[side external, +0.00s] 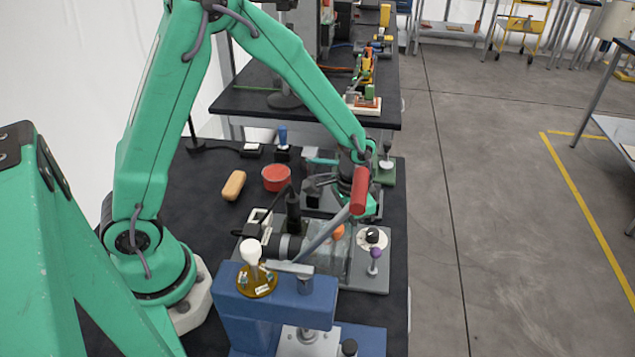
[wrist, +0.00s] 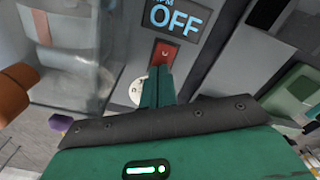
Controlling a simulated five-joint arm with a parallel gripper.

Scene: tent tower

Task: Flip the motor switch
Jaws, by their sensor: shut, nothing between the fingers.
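In the wrist view a red switch (wrist: 166,52) sits on a grey panel, just under a display (wrist: 175,18) that reads OFF. My gripper (wrist: 160,72) is shut and empty, its green fingertips just below the switch in the picture. The fingers hide the switch's lower part, and I cannot tell whether they touch it. In the side external view my gripper (side external: 369,206) is over the bench, partly hidden behind a red-handled lever. I cannot make out the switch there.
The red handle (side external: 358,190) rises close to my gripper. A blue press (side external: 262,305) stands in front. A dial (side external: 372,238) and a purple knob (side external: 376,253) are nearby. A red round container (side external: 276,178) and an orange-tan block (side external: 233,185) lie to the left.

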